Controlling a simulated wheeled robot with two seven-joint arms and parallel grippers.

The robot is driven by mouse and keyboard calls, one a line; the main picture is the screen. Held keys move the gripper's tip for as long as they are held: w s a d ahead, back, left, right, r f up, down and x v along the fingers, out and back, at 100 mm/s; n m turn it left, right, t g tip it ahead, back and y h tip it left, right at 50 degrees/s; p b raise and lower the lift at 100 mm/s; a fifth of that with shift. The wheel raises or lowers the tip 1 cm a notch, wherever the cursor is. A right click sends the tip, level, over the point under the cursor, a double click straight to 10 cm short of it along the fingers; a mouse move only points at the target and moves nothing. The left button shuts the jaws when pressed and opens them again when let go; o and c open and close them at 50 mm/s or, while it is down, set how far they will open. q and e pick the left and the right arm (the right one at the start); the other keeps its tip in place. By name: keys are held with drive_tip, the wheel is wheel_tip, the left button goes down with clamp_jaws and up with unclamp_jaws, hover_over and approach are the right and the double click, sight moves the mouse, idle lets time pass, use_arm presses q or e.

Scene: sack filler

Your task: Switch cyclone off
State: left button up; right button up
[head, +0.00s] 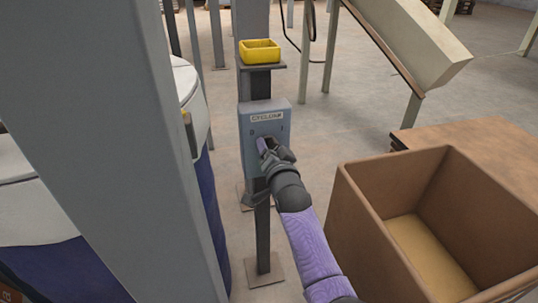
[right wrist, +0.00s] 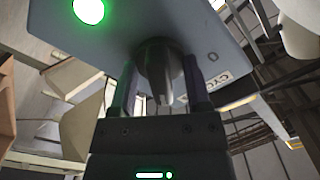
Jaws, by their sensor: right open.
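The grey cyclone switch box (head: 248,127) stands on a post in the middle of the head view, with a CYCLONE label (head: 266,117) near its top. My right gripper (head: 270,146) is in front of the box's face and hides the knob there. In the right wrist view the dark rotary knob (right wrist: 158,58) sits between the two fingers of my right gripper (right wrist: 162,82). The fingers stand apart on either side of it; I cannot tell if they touch it. A green lamp (right wrist: 88,10) is lit on the box, and a "0" mark (right wrist: 213,57) shows beside the knob. My left gripper is out of view.
A yellow bin (head: 260,50) sits on a shelf above the box. A large open carton (head: 365,225) is at right, near my right arm. A grey column (head: 120,120) and blue-and-white sacks (head: 60,265) fill the left. Open floor lies behind.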

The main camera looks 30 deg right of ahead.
drive_tip(key=shift+r, duration=0.1)
drive_tip(key=shift+c, duration=0.6)
clamp_jaws()
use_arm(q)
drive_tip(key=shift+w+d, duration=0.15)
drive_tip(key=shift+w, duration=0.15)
